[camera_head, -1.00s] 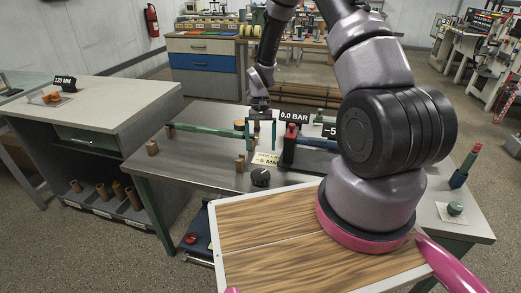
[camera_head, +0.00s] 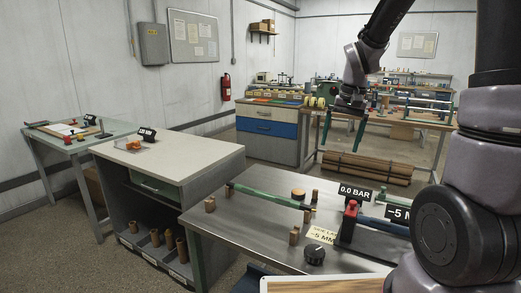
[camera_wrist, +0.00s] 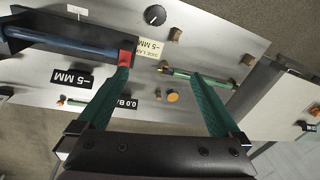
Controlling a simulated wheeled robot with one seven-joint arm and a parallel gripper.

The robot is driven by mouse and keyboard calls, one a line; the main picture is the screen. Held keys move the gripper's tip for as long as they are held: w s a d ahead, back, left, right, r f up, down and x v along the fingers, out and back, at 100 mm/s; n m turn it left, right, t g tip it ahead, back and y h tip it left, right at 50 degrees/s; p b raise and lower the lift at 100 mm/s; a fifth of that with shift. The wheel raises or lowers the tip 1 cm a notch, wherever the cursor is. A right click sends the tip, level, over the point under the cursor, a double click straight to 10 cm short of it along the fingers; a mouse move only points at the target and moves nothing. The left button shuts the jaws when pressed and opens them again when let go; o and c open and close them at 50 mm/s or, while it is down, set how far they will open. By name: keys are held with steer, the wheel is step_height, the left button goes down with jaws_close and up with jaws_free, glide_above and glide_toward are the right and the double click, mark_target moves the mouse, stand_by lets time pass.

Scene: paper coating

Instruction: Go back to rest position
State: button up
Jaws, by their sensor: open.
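My gripper (camera_head: 343,133) is raised above the back of the metal bench in the head view, fingers pointing down. Its two green fingers are apart, with nothing between them. In the wrist view my gripper (camera_wrist: 160,95) also shows spread and empty, with the bench top below it. A green rod (camera_head: 268,197) lies on the metal bench, and it also shows in the wrist view (camera_wrist: 197,77). A red-ended device with a blue cylinder (camera_head: 378,225) stands at the bench's right, beside a "0.0 BAR" sign (camera_head: 355,192) and a "-5 MM" sign (camera_head: 398,213).
The metal bench (camera_head: 240,228) also bears a black knob (camera_head: 314,256), small wooden blocks (camera_head: 294,235) and an orange disc (camera_head: 298,193). A pale-topped cabinet (camera_head: 185,160) stands left. Pipes (camera_head: 366,168) lie behind the bench. Free floor lies between the benches.

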steer(key=s+d+r+t, duration=0.1)
steer(key=s+r+t, duration=0.5)
steer(key=s+r, duration=0.9)
steer(key=shift+s+d+m+y, duration=0.3)
steer(key=shift+s+y, duration=0.1)
steer(key=shift+s, duration=0.6)
stand_by(0.5)
